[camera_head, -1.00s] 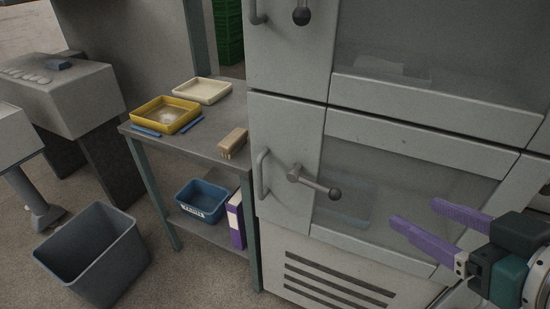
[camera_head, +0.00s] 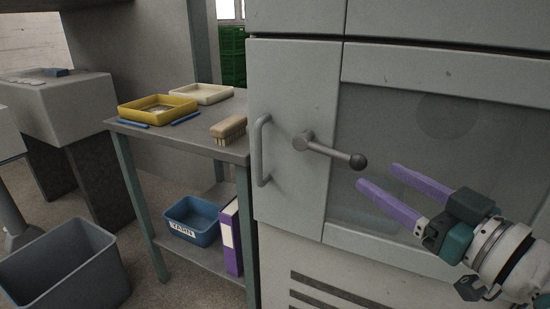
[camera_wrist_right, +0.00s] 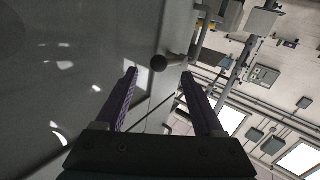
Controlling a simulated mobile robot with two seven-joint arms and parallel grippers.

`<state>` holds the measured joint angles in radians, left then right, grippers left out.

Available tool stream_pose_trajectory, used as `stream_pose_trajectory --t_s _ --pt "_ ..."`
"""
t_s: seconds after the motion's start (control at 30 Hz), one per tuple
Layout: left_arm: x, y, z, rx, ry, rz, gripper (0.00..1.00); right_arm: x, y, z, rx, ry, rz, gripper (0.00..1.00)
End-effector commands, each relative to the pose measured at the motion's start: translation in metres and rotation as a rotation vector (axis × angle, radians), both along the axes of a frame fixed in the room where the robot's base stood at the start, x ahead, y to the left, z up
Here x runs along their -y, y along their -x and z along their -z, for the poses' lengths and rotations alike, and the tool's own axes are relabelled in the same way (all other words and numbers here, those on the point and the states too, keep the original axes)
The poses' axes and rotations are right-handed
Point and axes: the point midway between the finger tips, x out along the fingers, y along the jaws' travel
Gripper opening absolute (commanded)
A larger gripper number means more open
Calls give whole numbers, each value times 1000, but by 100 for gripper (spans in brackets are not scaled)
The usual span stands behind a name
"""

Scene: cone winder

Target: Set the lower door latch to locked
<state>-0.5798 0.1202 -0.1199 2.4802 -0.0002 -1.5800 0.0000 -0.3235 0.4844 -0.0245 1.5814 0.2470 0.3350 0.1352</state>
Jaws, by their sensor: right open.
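The lower door latch (camera_head: 330,152) is a grey lever with a dark ball knob on the lower door (camera_head: 285,85). It points right and slightly down from its pivot. My right gripper (camera_head: 380,176), with purple fingers, is open and empty, its fingertips just right of and below the knob. In the right wrist view the knob (camera_wrist_right: 158,62) shows just beyond and between the open fingertips (camera_wrist_right: 159,74). I cannot tell whether a finger touches it. My left gripper is not in view.
A vertical door handle (camera_head: 259,150) is left of the latch. A side table (camera_head: 185,137) holds a yellow tray (camera_head: 157,110), a cream tray (camera_head: 202,94) and a brush (camera_head: 228,129). A blue bin (camera_head: 193,220) sits on its lower shelf. A grey bin (camera_head: 65,265) stands on the floor.

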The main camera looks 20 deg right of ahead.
Motion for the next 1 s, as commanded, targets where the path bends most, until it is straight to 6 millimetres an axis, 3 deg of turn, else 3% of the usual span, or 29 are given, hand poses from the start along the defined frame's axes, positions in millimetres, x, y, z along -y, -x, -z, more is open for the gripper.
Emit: stream_pose_trajectory --t_s 0.1,0.3,0.67,1.0 --pt "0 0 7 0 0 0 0 -2 -23 1 3 1 0 70" --pt "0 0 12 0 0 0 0 -5 -45 1 1 0 0 70" --pt "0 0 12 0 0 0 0 -5 -51 1 -2 0 0 70" --pt "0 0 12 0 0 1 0 -5 -51 1 -2 0 0 33"
